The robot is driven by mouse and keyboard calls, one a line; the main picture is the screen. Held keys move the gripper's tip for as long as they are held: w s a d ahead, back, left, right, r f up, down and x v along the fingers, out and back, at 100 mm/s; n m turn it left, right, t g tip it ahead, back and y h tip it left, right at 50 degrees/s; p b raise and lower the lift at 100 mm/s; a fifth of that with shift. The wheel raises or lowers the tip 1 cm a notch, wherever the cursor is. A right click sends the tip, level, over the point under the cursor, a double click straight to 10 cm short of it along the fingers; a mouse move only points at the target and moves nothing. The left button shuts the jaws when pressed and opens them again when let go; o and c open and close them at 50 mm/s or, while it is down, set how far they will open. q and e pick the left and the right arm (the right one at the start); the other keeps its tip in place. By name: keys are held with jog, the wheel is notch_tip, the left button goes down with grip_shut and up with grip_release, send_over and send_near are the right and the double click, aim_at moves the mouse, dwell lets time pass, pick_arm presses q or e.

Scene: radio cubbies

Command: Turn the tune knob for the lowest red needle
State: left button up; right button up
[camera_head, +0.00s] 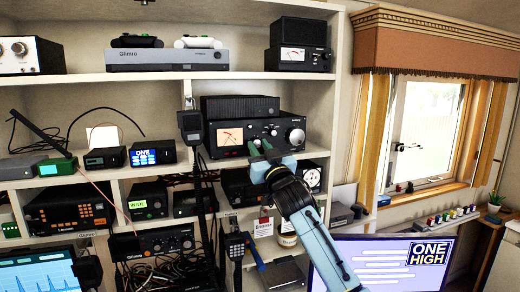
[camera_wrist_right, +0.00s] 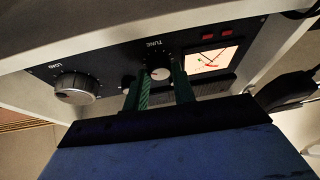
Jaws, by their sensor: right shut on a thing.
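The black tuner box (camera_head: 225,152) stands on the middle shelf and has a lit meter (camera_head: 230,136) at its left. The meter (camera_wrist_right: 212,59) also shows in the right wrist view, with dark and red needle lines; their exact reading is too small to tell. The tune knob (camera_wrist_right: 160,74) sits under the label TUNE. My right gripper (camera_head: 263,146) reaches up to the panel. Its green fingers stand on either side of the tune knob in the wrist view and are shut on it. In the head view the fingers mostly hide the knob. My left gripper is not in view.
A larger load knob (camera_wrist_right: 76,88) sits beside the tune knob. A black handset (camera_head: 190,124) with a cord hangs left of the tuner. Other radios crowd the shelves. A monitor (camera_head: 380,262) reading ONE HIGH stands at lower right.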

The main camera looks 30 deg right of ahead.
jog(key=shift+a+m+h+b, duration=0.1)
jog(key=shift+m+h+b, duration=0.5)
jog(key=shift+m, duration=1)
jog(key=o, duration=1)
jog(key=shift+h, duration=0.3)
jog(key=b+v, duration=0.3)
jog(key=v, duration=1)
jog(key=shift+s, duration=0.25)
